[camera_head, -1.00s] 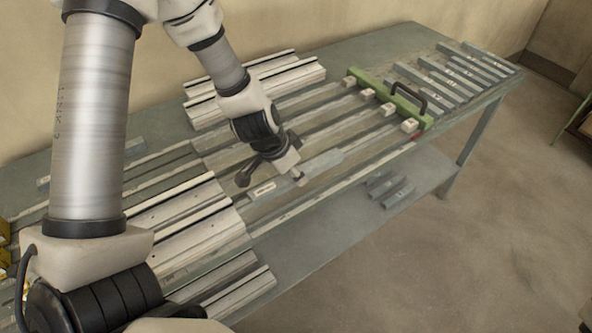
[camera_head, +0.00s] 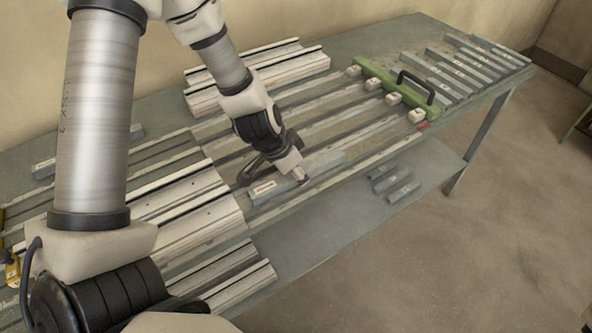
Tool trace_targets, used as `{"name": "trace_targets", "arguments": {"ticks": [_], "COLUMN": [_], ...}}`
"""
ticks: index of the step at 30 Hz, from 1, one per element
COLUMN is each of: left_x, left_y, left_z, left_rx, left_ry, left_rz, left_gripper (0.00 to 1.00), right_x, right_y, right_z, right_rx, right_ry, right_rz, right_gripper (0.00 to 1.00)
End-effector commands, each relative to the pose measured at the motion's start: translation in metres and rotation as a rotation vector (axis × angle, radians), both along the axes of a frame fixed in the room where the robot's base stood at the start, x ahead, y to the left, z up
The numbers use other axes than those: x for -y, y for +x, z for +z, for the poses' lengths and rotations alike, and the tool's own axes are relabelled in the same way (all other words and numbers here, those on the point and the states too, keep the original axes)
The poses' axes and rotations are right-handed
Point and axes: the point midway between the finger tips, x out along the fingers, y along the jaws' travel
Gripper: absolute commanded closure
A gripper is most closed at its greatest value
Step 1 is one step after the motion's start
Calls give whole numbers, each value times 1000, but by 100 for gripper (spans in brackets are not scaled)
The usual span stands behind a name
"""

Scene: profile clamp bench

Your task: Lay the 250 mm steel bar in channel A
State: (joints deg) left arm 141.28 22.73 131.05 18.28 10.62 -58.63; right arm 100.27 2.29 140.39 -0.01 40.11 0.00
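My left gripper (camera_head: 276,172) is low over the front part of the bench, its fingers closed about a grey steel bar (camera_head: 325,160). The bar has a white label near its left end, too small to read. It lies lengthwise along the rails, at the front lane nearest the bench edge. I cannot tell whether it touches the bed below. Lettered white blocks (camera_head: 416,115) mark the far ends of the lanes; I cannot tell which is channel A. My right gripper is not in view.
A green bar with a black handle (camera_head: 415,88) crosses the lanes at their far end. Several grey bars (camera_head: 470,65) lie beyond it. Pale profiles (camera_head: 290,70) lie behind the gripper, others (camera_head: 185,225) in front left. A lower shelf holds short bars (camera_head: 395,183).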

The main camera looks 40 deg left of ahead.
Motion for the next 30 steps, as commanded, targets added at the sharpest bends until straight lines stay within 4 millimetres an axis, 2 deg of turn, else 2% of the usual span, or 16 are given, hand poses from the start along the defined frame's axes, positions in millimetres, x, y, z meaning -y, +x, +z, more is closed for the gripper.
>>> {"name": "trace_targets", "arguments": {"ticks": [2, 19, 23, 30], "left_x": [1, 1, 0, -7], "left_y": [-5, -4, -4, -23], "left_z": [-5, 0, 21, 78], "left_rx": [-15, -10, -8, -6], "left_ry": [-5, -4, -5, -7], "left_rz": [0, 0, 2, 4], "left_gripper": [44, 44, 44, 44], "right_x": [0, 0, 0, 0], "right_y": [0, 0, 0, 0], "right_z": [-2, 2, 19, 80], "right_rx": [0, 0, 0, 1], "right_ry": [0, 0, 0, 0], "right_rz": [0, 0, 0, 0], "right_gripper": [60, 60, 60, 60]}}
